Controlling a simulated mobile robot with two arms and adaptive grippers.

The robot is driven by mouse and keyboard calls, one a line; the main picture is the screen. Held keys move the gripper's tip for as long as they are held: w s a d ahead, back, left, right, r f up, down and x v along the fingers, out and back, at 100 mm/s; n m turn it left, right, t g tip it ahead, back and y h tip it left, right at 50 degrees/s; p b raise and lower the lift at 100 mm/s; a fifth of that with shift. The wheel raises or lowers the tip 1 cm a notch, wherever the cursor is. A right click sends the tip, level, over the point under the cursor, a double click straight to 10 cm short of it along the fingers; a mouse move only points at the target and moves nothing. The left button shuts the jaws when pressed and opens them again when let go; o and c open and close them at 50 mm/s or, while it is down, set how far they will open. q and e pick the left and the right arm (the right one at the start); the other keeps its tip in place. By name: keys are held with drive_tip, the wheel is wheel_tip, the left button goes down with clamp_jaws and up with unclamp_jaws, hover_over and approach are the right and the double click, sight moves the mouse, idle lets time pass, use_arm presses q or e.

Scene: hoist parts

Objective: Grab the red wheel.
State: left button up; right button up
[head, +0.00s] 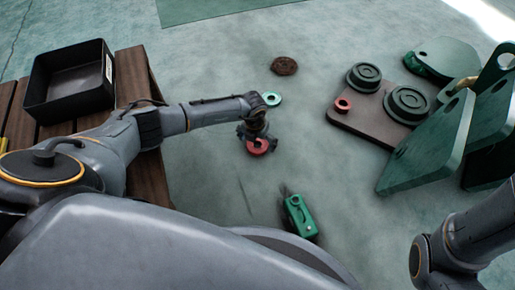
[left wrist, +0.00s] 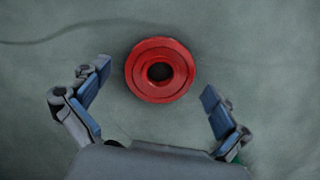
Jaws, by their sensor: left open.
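The red wheel (head: 258,147) lies on the floor under my left gripper (head: 257,140) in the head view. In the left wrist view the red wheel (left wrist: 160,70) is a round, stepped disc with a dark centre hole. It sits a little beyond the fingertips, centred between them. My left gripper (left wrist: 154,82) is open, with blue-padded fingers apart on either side and nothing held. The height of the fingers above the floor is hard to tell. Part of my right arm shows at the lower right of the head view, but its gripper is not seen.
A teal ring (head: 271,99) and a rusty disc (head: 284,66) lie beyond the gripper. A green device (head: 299,215) lies nearer. A brown plate (head: 361,124) with green wheels and large green brackets (head: 428,146) stands right. A black bin (head: 68,101) rests on wooden slats at left.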

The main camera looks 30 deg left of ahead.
use_arm(q)
drive_tip(key=shift+r, duration=0.1)
drive_tip(key=c, duration=1.6)
drive_tip(key=shift+c, duration=0.6)
drive_tip(key=shift+r, duration=0.15)
